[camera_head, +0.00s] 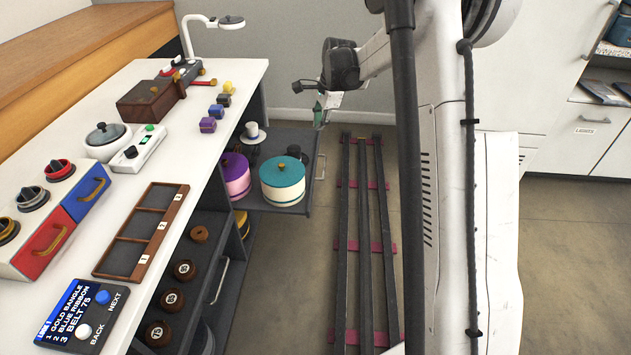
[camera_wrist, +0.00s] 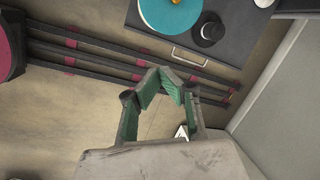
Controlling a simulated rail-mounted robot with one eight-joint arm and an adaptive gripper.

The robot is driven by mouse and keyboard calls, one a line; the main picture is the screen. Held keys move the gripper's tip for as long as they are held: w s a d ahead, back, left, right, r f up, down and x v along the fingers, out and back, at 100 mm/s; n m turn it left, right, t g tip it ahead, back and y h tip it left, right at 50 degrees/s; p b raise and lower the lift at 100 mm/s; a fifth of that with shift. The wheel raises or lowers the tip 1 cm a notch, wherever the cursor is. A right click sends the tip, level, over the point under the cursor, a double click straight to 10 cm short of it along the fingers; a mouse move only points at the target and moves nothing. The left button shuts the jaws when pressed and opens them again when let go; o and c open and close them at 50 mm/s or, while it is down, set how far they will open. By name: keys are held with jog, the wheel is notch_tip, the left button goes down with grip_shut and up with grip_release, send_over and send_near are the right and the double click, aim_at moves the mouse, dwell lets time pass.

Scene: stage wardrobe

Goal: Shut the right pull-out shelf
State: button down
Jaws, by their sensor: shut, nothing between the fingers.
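The dark grey right pull-out shelf (camera_head: 290,140) stands pulled out from under the far end of the white counter. Its metal bar handle (camera_head: 320,167) is on the outer front. The shelf carries a teal-lidded round box (camera_head: 283,184), a purple box (camera_head: 236,180) and small hats. In the wrist view the shelf (camera_wrist: 247,50) is at the top, with its handle (camera_wrist: 188,56) on the near edge. My gripper (camera_head: 320,116) is above and beyond the handle in the head view. Its green fingers (camera_wrist: 170,74) are together and empty, apart from the handle.
The white counter (camera_head: 225,75) holds a wooden tray, boxes, a lamp and a small display. Another shelf with several spools (camera_head: 172,298) and its own handle (camera_head: 219,281) is nearer, inside the counter. Floor rails (camera_head: 363,230) run beside the shelf. A pale wall stands behind.

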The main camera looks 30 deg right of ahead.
jog(key=w+d+f+m+g+y+b, duration=0.1)
jog(key=w+d+f+m, duration=0.3)
jog(key=f, duration=0.8)
jog(key=w+d+f+m+b, duration=0.15)
jog(key=d+f, duration=0.35)
jog(key=f, duration=0.6)
jog(key=w+a+f+b, duration=0.2)
jog(key=a+f+b, duration=0.3)
jog(key=f, duration=0.5)
jog(key=shift+w+m, duration=0.35)
jog(key=shift+a, duration=0.1)
jog(key=shift+a, duration=0.1)
